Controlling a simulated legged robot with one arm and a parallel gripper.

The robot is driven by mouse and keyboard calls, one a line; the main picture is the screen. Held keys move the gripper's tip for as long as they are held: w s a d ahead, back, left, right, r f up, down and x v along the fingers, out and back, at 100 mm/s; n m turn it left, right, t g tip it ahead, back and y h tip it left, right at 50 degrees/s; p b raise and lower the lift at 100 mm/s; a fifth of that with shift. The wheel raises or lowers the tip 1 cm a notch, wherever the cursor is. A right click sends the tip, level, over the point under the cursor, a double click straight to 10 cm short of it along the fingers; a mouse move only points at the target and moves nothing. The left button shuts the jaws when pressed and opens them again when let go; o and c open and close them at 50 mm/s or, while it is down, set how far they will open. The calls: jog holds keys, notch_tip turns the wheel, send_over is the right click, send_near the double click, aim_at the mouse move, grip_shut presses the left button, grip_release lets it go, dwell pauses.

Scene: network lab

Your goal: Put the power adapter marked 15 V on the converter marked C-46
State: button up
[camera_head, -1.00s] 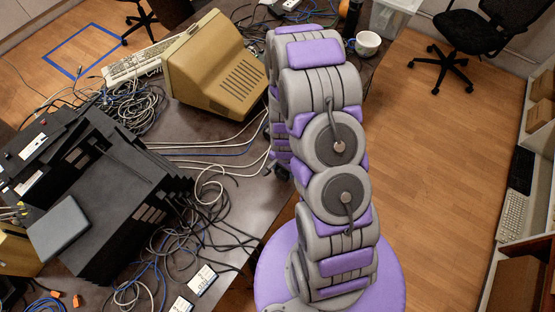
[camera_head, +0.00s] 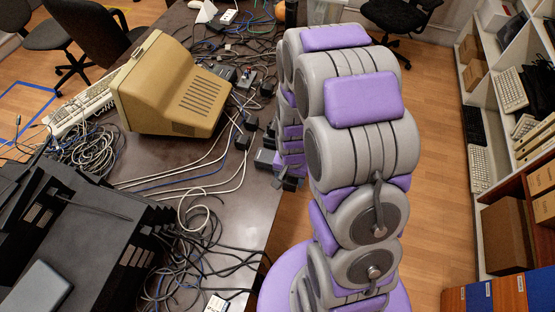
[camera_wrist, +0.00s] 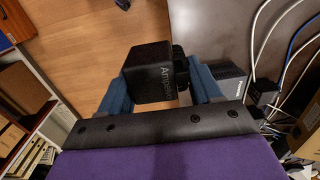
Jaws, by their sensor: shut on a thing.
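My gripper (camera_wrist: 160,92) has blue fingers and is shut on a black power adapter (camera_wrist: 146,72). White lettering on its visible face seems to begin with "Amp"; I see no 15 V mark. The adapter is held in the air, above the floor beside the table edge in the wrist view. In the head view my gripper (camera_head: 290,172) is partly hidden by my arm at the table's right edge. A dark flat box (camera_wrist: 231,80) lies at the table edge right of the fingers. Its small marking is unreadable, so I cannot tell whether it is the C-46 converter.
Black adapters (camera_head: 242,142) and cables lie on the dark table (camera_head: 225,185). A beige monitor (camera_head: 170,88) stands left of them. Black equipment (camera_head: 75,235) fills the front left. Shelves with boxes (camera_head: 502,235) line the right.

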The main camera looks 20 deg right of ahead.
jog(key=shift+d, duration=0.1)
jog(key=shift+w, duration=0.35)
jog(key=b, duration=0.3)
send_over(268, 154)
jog(key=shift+s+d+f, duration=0.1)
jog(key=shift+s+f, duration=0.05)
jog(key=shift+f, duration=1)
notch_tip(268, 154, down, 3)
jog(key=shift+r+b, duration=0.15)
jog(key=shift+b, duration=0.55)
jog(key=shift+r, duration=0.1)
jog(key=o, duration=1.2)
jog(key=shift+c, duration=0.2)
